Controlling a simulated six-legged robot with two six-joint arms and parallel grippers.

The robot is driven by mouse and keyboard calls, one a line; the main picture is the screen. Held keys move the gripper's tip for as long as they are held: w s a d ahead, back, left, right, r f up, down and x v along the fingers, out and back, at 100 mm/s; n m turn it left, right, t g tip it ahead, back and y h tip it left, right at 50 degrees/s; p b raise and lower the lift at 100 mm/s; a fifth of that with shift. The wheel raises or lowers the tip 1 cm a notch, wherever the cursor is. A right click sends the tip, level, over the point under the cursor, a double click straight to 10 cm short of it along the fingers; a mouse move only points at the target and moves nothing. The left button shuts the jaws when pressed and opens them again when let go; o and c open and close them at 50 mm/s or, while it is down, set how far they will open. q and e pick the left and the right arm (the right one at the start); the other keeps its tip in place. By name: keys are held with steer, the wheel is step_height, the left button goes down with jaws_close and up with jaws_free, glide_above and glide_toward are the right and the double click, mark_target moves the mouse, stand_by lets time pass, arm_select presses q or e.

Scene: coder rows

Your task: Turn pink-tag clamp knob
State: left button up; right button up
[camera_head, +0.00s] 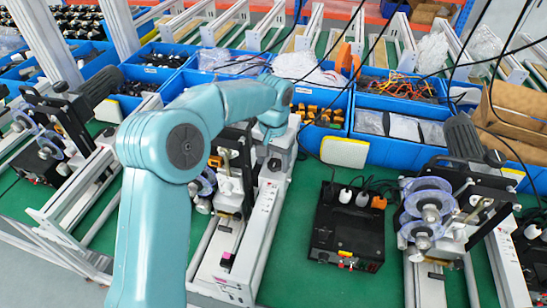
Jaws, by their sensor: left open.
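My left arm rises from the bottom, bends over the middle coder and reaches down at its right side. My left gripper (271,150) is small and partly hidden by its own wrist; it is open beside the upper part of the middle coder (230,185). A small pink tag (227,259) shows low on the white frame (240,270) of this coder. No contact between gripper and coder can be told. My right gripper is not in view.
Another coder (450,205) with clear blue-purple reels stands at right, one more (60,125) at left. A black box (347,232) with plugs sits on the green bench (300,265). Blue bins (375,150) line the back. Black cables hang across the upper right.

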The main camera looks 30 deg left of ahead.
arm_select(q)
steer(key=shift+w+f, duration=0.1)
steer(key=shift+d, duration=0.25)
steer(key=shift+c, duration=0.6)
steer(key=shift+s, duration=0.2)
steer(key=c, duration=0.9)
